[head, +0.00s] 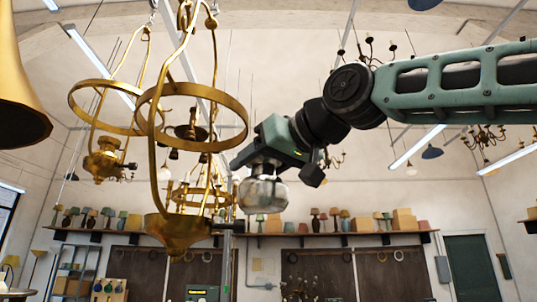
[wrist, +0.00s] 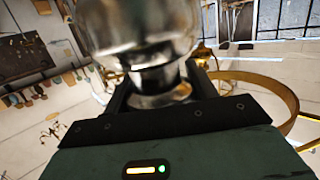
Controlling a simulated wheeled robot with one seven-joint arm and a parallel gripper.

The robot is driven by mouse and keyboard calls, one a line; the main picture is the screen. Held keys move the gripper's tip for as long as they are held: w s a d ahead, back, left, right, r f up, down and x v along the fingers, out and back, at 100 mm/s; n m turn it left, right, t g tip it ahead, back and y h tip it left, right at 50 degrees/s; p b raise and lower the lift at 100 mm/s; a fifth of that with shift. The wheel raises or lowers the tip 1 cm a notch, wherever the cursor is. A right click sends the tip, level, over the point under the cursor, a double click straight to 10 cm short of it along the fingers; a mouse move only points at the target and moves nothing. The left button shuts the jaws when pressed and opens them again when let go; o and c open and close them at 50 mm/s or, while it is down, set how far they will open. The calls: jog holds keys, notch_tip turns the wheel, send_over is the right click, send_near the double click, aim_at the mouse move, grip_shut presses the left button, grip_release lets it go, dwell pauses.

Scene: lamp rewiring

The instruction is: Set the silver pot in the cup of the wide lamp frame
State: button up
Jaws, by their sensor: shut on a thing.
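The silver pot (head: 263,194) is a round, shiny metal vessel. My gripper (head: 262,170) is shut on it and holds it up in the air. In the wrist view the pot (wrist: 140,25) fills the top middle, its narrower neck between the fingers. The nearer brass lamp frame (head: 150,130), with a large ring, hangs left of the pot and looks like the wide one. Its funnel-shaped cup (head: 178,232) is at the bottom, lower and left of the pot, apart from it. The cup's inside is hidden. The frame's ring also shows in the wrist view (wrist: 285,95).
A second brass frame (head: 75,103) with a burner hangs behind on the left. A large brass bell-shaped piece (head: 20,90) is at the far left edge. A grey post (head: 227,265) stands just right of the cup. A shelf of lamps (head: 270,235) lines the back wall.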

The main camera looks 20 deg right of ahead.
jog(key=shift+w+a+r+p, duration=0.1)
jog(key=shift+w+a+p, duration=0.15)
jog(key=shift+a+p, duration=0.6)
jog(key=shift+w+a+r+p, duration=0.1)
jog(key=shift+w+a+p, duration=0.15)
jog(key=shift+a+p, duration=0.55)
jog(key=shift+w+a+f+b, duration=0.45)
jog(key=shift+w+a+f, duration=0.15)
jog(key=shift+a, duration=0.95)
jog(key=shift+w+a+f+b, duration=0.45)
jog(key=shift+w+a+f, duration=0.15)
jog(key=shift+a, duration=0.95)
jog(key=shift+w+a+f+b, duration=0.45)
jog(key=shift+w+a+f, duration=0.15)
jog(key=shift+a, duration=0.95)
jog(key=shift+f+b, duration=0.25)
jog(key=shift+b, duration=0.15)
jog(key=o, duration=1.2)
jog(key=shift+o, duration=0.2)
